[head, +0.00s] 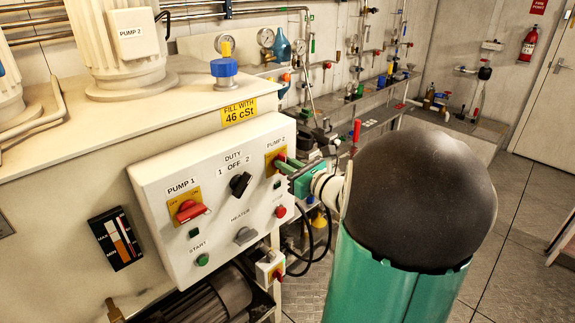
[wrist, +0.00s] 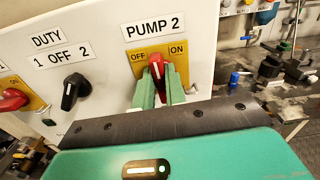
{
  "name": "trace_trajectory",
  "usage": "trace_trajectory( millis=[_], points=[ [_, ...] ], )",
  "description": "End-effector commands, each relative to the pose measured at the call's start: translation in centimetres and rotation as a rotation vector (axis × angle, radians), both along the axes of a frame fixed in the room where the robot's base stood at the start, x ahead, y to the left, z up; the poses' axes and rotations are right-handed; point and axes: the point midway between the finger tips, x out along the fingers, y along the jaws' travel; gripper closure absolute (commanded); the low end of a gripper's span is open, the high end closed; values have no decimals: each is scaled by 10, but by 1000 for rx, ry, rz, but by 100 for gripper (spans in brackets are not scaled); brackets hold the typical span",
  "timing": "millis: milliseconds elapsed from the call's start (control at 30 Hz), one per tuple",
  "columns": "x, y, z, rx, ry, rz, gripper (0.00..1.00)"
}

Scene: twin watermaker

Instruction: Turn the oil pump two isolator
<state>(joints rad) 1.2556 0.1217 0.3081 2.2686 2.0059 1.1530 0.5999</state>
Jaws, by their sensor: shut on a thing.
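The pump 2 isolator is a red rotary handle on a yellow plate marked OFF and ON, under the PUMP 2 label. In the wrist view the red handle (wrist: 157,66) stands near upright, its top close to the middle between OFF and ON. My gripper (wrist: 160,88) has its two green fingers on either side of the handle, shut on it. In the head view my gripper (head: 284,164) reaches the panel from the right and hides most of the handle. The yellow plate (head: 270,166) shows beside it.
The white panel (head: 160,230) also carries the red pump 1 isolator (head: 190,210), the black duty switch (head: 240,184), the grey heater switch (head: 245,235) and a green start button (head: 202,259). Black cables (head: 325,250) hang below right. Open floor lies to the right.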

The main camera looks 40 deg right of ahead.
Motion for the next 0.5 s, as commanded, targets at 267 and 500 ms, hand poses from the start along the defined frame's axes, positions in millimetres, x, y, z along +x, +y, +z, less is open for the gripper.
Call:
trace_trajectory(
  millis=[267, 500],
  points=[
    [0, 2, 0, -169, -4, 2, 100],
    [0, 4, -1, -388, -11, 2, 100]
  ],
)
